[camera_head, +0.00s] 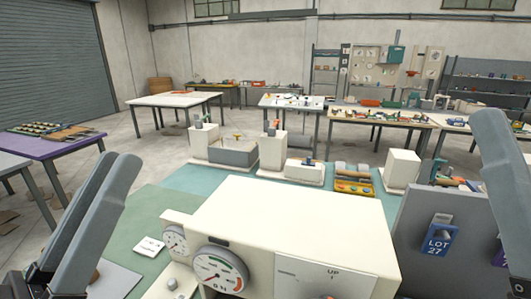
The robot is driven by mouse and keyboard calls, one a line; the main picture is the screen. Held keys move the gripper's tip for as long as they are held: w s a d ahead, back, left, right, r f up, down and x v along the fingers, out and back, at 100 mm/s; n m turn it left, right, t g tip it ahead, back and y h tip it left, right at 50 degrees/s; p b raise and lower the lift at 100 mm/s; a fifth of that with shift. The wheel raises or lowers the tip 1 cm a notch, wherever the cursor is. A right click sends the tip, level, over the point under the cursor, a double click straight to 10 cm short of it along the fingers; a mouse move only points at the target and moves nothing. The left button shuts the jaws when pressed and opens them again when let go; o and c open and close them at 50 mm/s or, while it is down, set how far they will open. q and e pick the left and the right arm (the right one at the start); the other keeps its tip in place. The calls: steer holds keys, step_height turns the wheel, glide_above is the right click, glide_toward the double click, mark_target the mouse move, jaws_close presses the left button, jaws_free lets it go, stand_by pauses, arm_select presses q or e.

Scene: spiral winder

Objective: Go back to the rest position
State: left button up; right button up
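My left gripper (117,160) stands at the lower left, its two grey fingers pointing up and away. They show as two separate, partly overlapping fingers with nothing visible between them. It hangs left of the big cream machine, over the green mat. My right gripper is cut off by the right edge; one grey finger (503,160) shows, and its fingertip gap is hidden. The cream machine (290,215) fills the lower middle, with two round dials, the larger dial (219,270) and a smaller dial (174,240), and an "UP" panel.
A grey panel (405,230) with a blue "LOT 27" tag holder (440,236) stands at lower right. Behind the machine are a grey bin (233,152), a yellow tray (354,187) and several cream blocks. A white card (149,245) lies on the green mat (150,212).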

arm_select(q)
steer(key=s+a+r+n+t+y, duration=0.1)
steer(key=s+a+r+t+y, duration=0.3)
steer(key=y, duration=0.5)
step_height(320, 180, up, 32)
steer(key=w+a+h+p, duration=0.1)
steer(key=w+p, duration=0.1)
steer(key=p, duration=3)
step_height(320, 180, down, 34)
steer(key=b, duration=3.4)
steer(key=shift+s+r+g, duration=0.2)
steer(key=shift+s+g, duration=0.05)
steer(key=shift+g, duration=0.15)
